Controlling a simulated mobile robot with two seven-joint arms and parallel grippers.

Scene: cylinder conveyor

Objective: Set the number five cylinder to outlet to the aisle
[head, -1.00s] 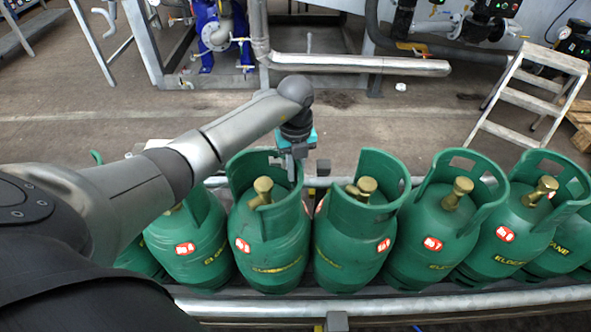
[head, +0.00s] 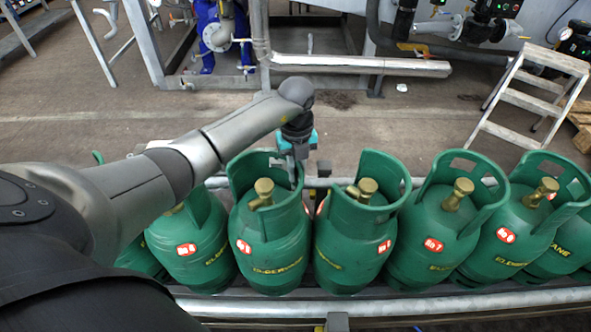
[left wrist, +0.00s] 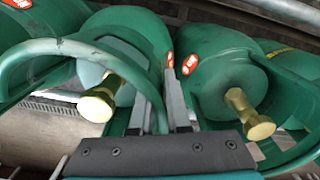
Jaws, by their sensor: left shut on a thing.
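Green gas cylinders with brass valves stand upright in a row. My left gripper (head: 293,172) is at the right rear of the collar of one green cylinder (head: 268,235), left of centre in the head view. Its red label, at the left front, is too blurred to read surely. In the left wrist view the two fingers (left wrist: 160,108) are shut on the collar rim of the left cylinder (left wrist: 135,45), near the gap to its neighbour. Part of that cylinder is hidden behind its collar. My right gripper is not in view.
Other cylinders stand close on both sides, including one just right (head: 340,245) and one just left (head: 195,245). A metal rail (head: 430,305) runs along the front of the conveyor. The floor behind is mostly clear. A small step ladder (head: 525,100) stands at the back right.

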